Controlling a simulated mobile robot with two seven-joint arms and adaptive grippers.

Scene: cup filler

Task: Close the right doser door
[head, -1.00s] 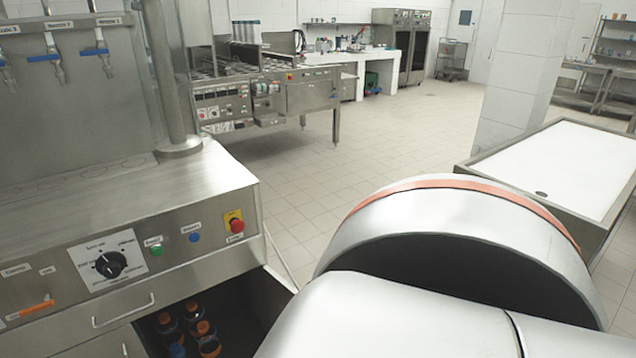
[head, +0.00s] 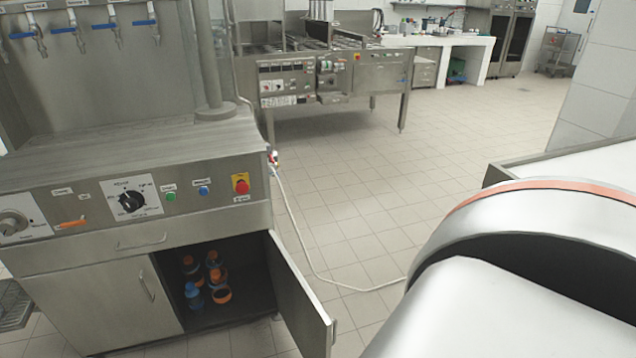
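The right doser door (head: 300,303) is a steel panel in the head view, swung wide open on the right side of the doser cabinet (head: 120,305). Its free edge with a small handle points toward me at the lower right. The open compartment holds several dark and blue bottles with orange parts (head: 207,280). The left cabinet door with its handle is shut. A large white and grey arm part of mine with an orange ring fills the lower right. It is to the right of the open door, apart from it in the picture. Neither gripper is in view.
The doser's front panel has knobs and a red emergency button (head: 241,184). A pale hose (head: 318,270) lies on the tiled floor behind the door. A white-topped table (head: 580,170) stands at the right. Open floor (head: 350,190) lies between the doser and the machines behind.

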